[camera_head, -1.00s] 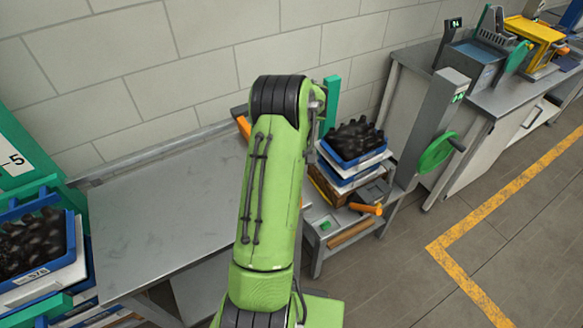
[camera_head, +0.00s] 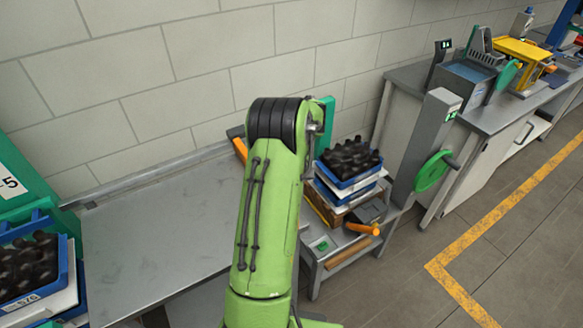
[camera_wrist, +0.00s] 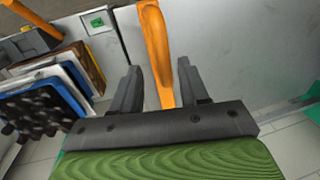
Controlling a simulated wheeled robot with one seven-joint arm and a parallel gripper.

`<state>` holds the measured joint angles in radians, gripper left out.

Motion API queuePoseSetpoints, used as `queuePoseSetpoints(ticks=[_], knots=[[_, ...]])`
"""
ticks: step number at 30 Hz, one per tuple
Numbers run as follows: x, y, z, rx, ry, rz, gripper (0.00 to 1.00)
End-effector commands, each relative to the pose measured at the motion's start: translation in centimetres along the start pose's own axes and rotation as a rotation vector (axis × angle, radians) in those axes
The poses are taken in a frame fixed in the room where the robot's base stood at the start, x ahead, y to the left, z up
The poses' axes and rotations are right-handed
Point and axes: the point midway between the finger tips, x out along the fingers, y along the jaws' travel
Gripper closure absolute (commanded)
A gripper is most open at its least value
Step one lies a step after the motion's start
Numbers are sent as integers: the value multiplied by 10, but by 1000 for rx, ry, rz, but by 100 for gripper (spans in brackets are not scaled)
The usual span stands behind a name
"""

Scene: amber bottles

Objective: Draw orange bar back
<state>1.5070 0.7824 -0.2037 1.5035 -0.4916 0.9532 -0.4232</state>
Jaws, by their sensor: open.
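An orange bar (camera_wrist: 157,45) runs down the middle of the wrist view, and its lower end lies between the two fingers of my gripper (camera_wrist: 160,68). My gripper is open, with a gap showing on each side of the bar. I cannot tell whether either finger touches it. In the head view a short piece of orange bar (camera_head: 239,147) shows just left of my arm, by the back wall; it looks like the same bar. My arm hides the rest of it and my gripper there.
A bare grey table (camera_head: 150,235) lies left of my arm. Right of it stand stacked trays with dark bottles (camera_head: 348,160) and another orange handle (camera_head: 362,228). A green wheel (camera_head: 432,171) is on a grey post. More bottles (camera_head: 30,265) stand far left.

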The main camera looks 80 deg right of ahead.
Motion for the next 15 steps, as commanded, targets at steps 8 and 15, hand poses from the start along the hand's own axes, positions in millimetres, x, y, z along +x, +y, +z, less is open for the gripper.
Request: queuePoseSetpoints(ticks=[8,15], knots=[[-84,1,0,2,6,4,56],[-133,1,0,1,4,2,56]])
